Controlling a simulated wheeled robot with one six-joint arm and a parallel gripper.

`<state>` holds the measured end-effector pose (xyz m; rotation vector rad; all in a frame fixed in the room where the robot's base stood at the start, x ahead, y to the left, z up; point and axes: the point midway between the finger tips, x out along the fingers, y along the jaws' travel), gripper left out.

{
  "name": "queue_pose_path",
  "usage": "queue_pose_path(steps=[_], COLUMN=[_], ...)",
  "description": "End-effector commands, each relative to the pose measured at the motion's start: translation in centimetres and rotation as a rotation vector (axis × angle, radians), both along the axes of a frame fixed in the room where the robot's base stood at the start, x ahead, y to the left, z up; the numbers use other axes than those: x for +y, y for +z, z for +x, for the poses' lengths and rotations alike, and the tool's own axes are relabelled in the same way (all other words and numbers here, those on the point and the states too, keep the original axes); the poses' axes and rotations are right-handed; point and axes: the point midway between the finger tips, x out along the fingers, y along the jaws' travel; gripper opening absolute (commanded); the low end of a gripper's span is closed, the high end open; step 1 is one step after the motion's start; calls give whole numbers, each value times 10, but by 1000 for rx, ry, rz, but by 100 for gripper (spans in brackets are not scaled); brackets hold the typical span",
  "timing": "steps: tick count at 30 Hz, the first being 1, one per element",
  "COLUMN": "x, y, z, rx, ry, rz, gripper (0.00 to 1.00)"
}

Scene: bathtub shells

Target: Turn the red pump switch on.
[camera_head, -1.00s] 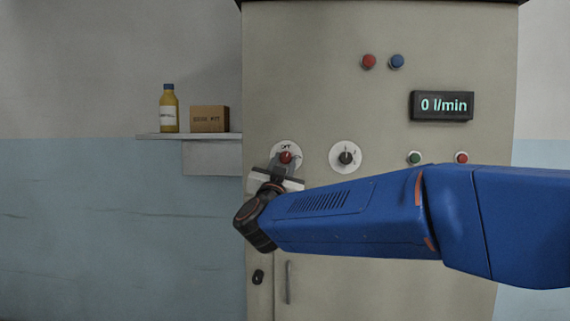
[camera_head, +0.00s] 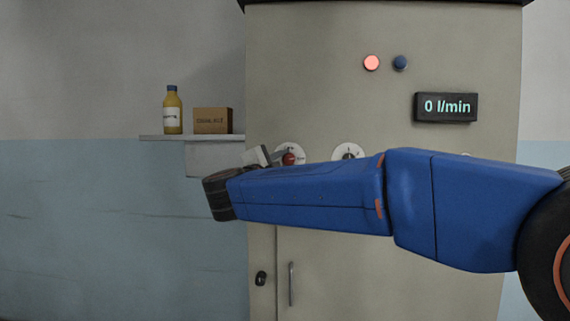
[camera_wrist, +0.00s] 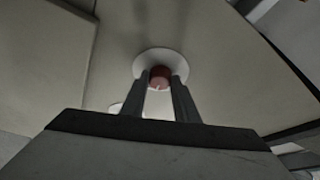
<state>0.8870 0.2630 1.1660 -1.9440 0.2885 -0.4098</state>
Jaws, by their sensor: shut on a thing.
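The red pump switch (camera_head: 289,158) is a rotary knob on a white round dial plate at the left of the grey cabinet front (camera_head: 340,90). My gripper (camera_head: 272,156) reaches it from the left, partly hidden behind my blue arm. In the wrist view the two fingers of my gripper (camera_wrist: 166,92) are closed on the sides of the red knob (camera_wrist: 160,77), with the white dial plate (camera_wrist: 160,58) behind it. The red lamp (camera_head: 371,63) at the top of the cabinet is lit bright. The knob's pointer and dial labels are too small to read surely.
A black knob on a white dial (camera_head: 348,151) is right of the switch, partly covered by my arm. A blue lamp (camera_head: 400,63) is dark. The display (camera_head: 446,107) reads 0 l/min. A shelf (camera_head: 190,137) at left holds a yellow bottle (camera_head: 172,112) and a brown box (camera_head: 212,121).

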Motion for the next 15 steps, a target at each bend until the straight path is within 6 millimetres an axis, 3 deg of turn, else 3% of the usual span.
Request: queue_pose_path(steps=[15], x=[0], y=[1], z=[0], rx=[-5], ry=[-2], rz=[189], gripper=[5])
